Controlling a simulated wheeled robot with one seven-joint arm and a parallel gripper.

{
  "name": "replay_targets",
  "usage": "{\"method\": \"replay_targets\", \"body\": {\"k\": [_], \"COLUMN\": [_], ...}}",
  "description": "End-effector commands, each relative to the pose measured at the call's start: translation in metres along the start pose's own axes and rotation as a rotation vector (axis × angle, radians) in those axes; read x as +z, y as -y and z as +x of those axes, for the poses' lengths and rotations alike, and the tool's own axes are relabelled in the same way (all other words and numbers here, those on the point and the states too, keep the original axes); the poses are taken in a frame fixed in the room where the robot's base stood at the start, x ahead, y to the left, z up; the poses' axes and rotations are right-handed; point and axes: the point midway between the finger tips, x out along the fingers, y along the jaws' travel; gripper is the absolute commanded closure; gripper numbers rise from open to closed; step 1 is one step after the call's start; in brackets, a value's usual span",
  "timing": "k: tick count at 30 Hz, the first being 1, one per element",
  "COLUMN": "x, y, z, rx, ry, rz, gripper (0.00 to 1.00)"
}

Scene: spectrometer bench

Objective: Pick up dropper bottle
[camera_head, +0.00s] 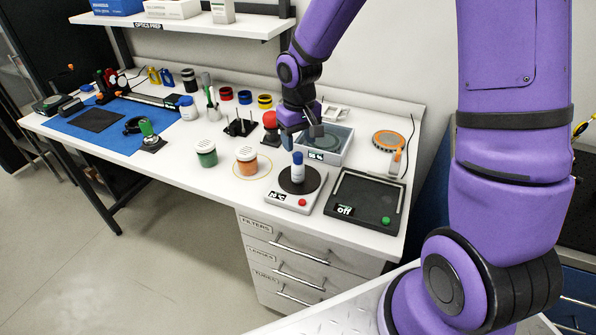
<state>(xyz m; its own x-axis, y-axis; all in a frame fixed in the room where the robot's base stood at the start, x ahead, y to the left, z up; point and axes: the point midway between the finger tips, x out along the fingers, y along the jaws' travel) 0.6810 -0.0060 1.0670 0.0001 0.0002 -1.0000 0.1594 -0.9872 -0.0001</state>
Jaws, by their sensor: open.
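A small bottle with a white body and dark blue upper part (298,172), which looks like the dropper bottle, stands upright on the round dark top of a small white hot plate (282,200). My gripper (302,138) is open and empty, pointing down. It appears a little above and behind the bottle, with a visible gap between the fingertips and the bottle's top. The exact depth between them is hard to tell from this one view.
A black tray-like device reading "off" (345,211) is right of the hot plate. A clear-topped box (338,150) stands behind. Orange (246,165) and green (207,157) jars stand left. An orange-rimmed round tool (390,142) lies at right. Drawers (300,260) are below.

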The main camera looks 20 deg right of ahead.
Motion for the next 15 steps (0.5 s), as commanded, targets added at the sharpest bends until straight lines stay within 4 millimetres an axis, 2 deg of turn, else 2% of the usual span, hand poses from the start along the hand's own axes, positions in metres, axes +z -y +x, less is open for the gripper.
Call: {"method": "replay_targets", "body": {"k": [9,15], "x": [0.003,0.002], "y": [0.005,0.004], "z": [0.041,0.051], "rx": [0.000,0.000], "ry": [0.004,0.001], "rz": [-0.002,-0.001], "gripper": [0.44,0.44]}}
